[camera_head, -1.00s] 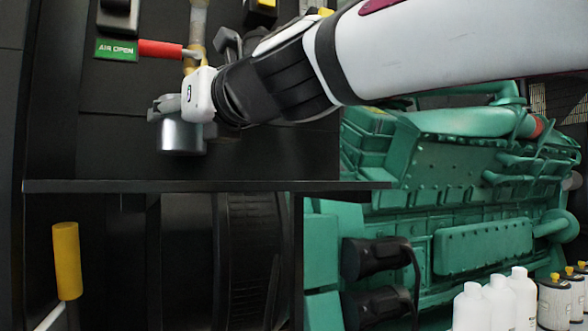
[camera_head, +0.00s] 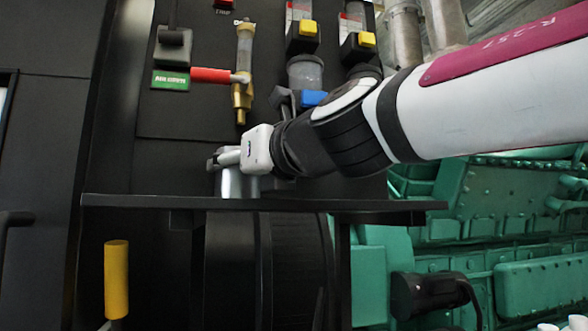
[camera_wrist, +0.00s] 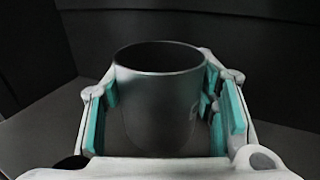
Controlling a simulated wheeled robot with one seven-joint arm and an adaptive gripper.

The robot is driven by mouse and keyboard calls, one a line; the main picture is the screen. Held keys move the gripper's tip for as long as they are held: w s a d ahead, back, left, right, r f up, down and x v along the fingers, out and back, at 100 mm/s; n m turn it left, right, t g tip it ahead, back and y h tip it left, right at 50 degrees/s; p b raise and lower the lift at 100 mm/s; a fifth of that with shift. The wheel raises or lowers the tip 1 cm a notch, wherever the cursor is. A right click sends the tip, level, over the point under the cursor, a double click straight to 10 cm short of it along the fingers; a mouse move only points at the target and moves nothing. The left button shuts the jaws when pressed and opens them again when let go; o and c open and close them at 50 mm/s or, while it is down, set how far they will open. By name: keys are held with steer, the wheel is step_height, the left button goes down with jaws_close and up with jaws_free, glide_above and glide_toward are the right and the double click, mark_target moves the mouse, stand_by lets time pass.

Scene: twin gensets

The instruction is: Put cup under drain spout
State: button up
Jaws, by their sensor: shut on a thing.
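A grey metal cup (camera_head: 232,184) is upright at the black shelf (camera_head: 150,200), its base at about the shelf's level; I cannot tell if it touches. My gripper (camera_head: 228,158) is shut around it from the side. The wrist view shows the cup (camera_wrist: 158,105) with its rim up, between the teal-padded fingers of my gripper (camera_wrist: 162,85). A brass fitting with a downward end (camera_head: 241,103), likely the drain spout, hangs on the panel above the cup and slightly right of it. The exact depth alignment is unclear.
A yellow handle (camera_head: 116,278) is below the shelf. Green engine parts (camera_head: 500,210) fill the right.

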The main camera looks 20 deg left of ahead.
steer(key=o, duration=1.2)
steer(key=shift+f, duration=0.1)
steer(key=shift+o, duration=0.2)
steer(key=p+v, duration=0.2)
steer(key=v, duration=1)
